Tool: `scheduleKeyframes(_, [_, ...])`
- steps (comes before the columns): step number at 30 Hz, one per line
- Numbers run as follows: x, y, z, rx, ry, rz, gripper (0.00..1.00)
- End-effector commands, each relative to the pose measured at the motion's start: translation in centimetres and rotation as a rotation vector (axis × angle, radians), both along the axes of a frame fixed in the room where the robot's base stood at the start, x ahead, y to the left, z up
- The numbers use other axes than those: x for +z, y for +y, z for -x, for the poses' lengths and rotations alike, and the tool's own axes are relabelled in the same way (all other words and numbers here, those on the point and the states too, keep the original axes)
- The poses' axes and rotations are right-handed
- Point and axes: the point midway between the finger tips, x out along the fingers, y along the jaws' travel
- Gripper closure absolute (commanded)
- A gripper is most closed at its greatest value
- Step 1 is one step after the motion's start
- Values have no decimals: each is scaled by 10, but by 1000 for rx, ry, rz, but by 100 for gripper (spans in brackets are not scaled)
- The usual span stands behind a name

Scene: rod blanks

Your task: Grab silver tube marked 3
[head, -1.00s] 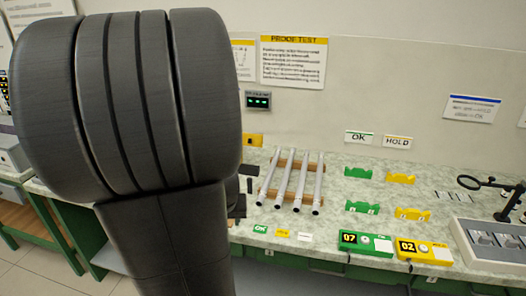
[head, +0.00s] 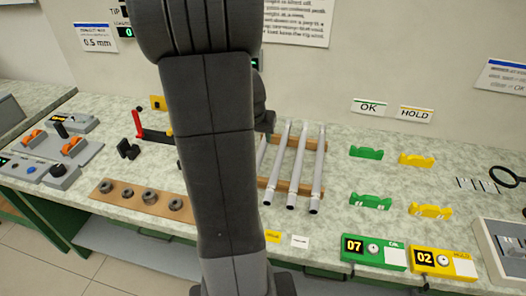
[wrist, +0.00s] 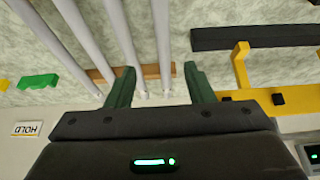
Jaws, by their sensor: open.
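Several silver tubes lie side by side on a wooden rack (head: 312,144). In the head view I see three of them clearly, a left one (head: 278,165), a middle one (head: 298,168) and a right one (head: 318,170); another is partly hidden behind my arm. I can read no number 3 on any tube. In the wrist view, my gripper (wrist: 160,72) is open and empty, its two green fingers apart. One tube (wrist: 161,40) runs between the fingers in the picture, and another (wrist: 122,40) passes beside the left finger. I cannot tell the height gap. The head view does not show the fingers clearly.
Green holders (head: 370,201) and yellow holders (head: 430,211) stand right of the rack. Boxes marked 07 (head: 373,250) and 02 (head: 436,262) sit at the front edge. A board with rings (head: 140,195) is left of my arm. In the wrist view a yellow and dark fixture (wrist: 240,65) is at right.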

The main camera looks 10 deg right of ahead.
Motion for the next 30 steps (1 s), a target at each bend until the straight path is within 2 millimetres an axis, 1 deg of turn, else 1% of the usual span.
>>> scheduleKeyframes(1, [-11, -2, -2, -1, 7, 0, 52])
scheduleKeyframes(3, [-22, -3, -7, 0, 7, 1, 52])
scheduleKeyframes(9, [-48, -7, -18, 1, 3, 0, 52])
scheduleKeyframes(12, [-56, -9, -21, 0, 3, 0, 52])
scheduleKeyframes(17, [-61, -9, -23, 1, 1, 0, 52])
scheduleKeyframes(20, [-68, -10, -27, 1, 3, 0, 52])
scheduleKeyframes(27, [-96, -12, -39, 1, 3, 0, 52])
scheduleKeyframes(30, [-103, -13, -43, 1, 2, 1, 52])
